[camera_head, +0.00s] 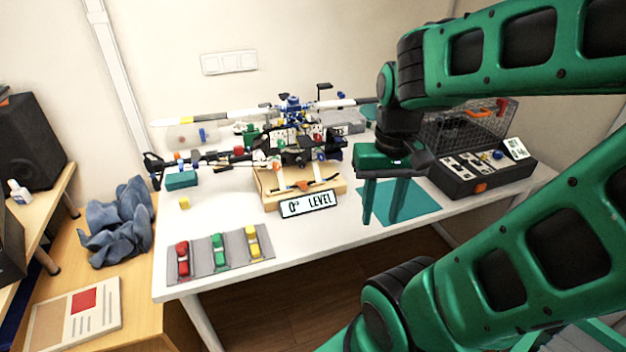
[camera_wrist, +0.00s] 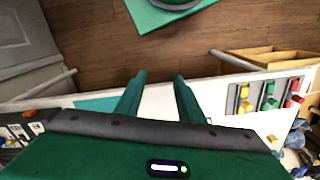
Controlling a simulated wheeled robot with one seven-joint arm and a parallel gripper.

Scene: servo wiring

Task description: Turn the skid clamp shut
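A helicopter model (camera_head: 290,138) stands on a wooden stand (camera_head: 270,198) on the white table. A small orange part (camera_head: 303,185), which looks like the skid clamp, sits at the front of the stand among the skids, just above a "0° LEVEL" sign (camera_head: 309,204). It is too small to tell how it is turned. My gripper (camera_head: 382,218) hangs to the right of the stand, fingers pointing down, near the table's front edge. In the wrist view my gripper (camera_wrist: 160,78) has its two fingers apart with nothing between them. The clamp does not show in the wrist view.
A grey mat (camera_head: 203,262) with red, green and yellow connectors lies at the front left. A teal mat (camera_head: 418,212) lies by my gripper. A black case (camera_head: 487,168) stands at the right, and a teal block (camera_head: 182,179) at the left. The table front is mostly clear.

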